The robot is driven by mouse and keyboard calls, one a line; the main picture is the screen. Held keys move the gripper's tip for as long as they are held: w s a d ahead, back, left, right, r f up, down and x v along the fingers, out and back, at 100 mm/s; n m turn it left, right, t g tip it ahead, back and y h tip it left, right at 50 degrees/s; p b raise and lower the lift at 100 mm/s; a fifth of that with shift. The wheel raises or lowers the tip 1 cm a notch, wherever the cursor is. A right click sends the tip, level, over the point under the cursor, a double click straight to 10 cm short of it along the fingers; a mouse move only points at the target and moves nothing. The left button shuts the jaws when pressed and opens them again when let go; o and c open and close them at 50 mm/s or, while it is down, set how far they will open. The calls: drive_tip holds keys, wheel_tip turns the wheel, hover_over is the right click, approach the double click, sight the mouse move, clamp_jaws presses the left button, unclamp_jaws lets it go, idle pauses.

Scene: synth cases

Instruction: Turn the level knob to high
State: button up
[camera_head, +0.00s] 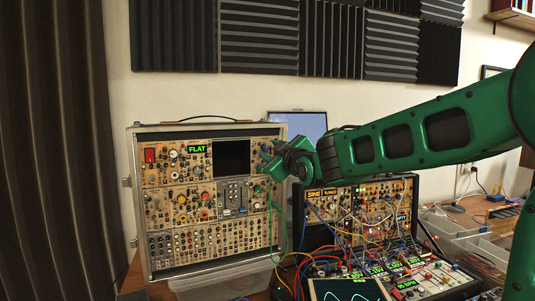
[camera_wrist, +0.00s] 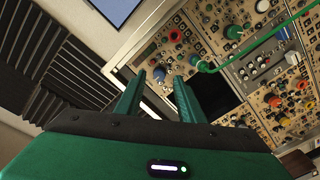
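My gripper (camera_head: 268,158) is at the case's upper right edge, in front of the panel. In the wrist view my gripper (camera_wrist: 158,76) has its two green fingers apart. A red knob (camera_wrist: 175,35) is just above. No label reading level is legible, so I cannot tell which knob it is.
A green cable (camera_wrist: 250,46) crosses the panel near the fingers. A second synth case (camera_head: 318,229) with many patch cables stands at the right, under my arm. A screen (camera_head: 301,123) is behind. A small scope display (camera_head: 350,290) is at the front.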

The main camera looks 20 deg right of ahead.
sight(266, 148)
drive_tip(key=shift+w+a, duration=0.1)
drive_tip(key=shift+w, duration=1)
drive_tip(key=shift+c, duration=0.7)
clamp_jaws()
